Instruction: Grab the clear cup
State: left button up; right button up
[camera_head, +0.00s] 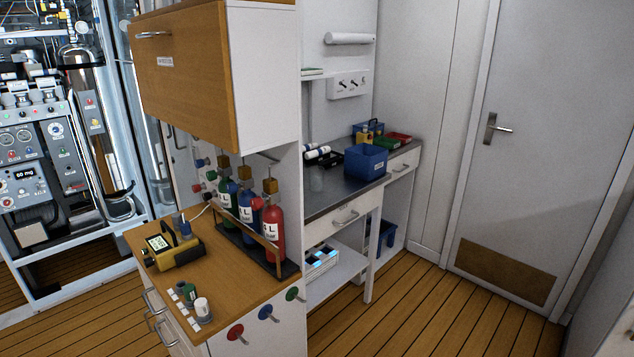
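A clear cup (316,180) stands upright on the dark counter (336,194), near its left side by the cabinet wall. It is faint and see-through, so its rim is hard to make out. A blue bin (365,161) stands to its right, and white bottles (317,152) lie just behind it on a dark tray. Neither of my grippers shows in the head view.
A wooden worktop (220,283) at the front left holds a yellow meter (173,247) and several gas bottles (274,230) in a rack. A wooden cabinet (185,75) hangs above. Floor (400,310) before the counter is clear. A closed door (545,140) is at right.

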aim_at(316, 179)
jog(key=u, duration=0.45)
jog(key=i+l+u, duration=0.15)
jog(key=l+u, duration=0.15)
jog(key=u, duration=0.15)
jog(key=i+l+u, duration=0.1)
jog(key=l+u, duration=0.2)
jog(key=u, duration=0.15)
jog(key=i+l+u, duration=0.1)
jog(key=l+u, duration=0.2)
jog(key=l, duration=0.55)
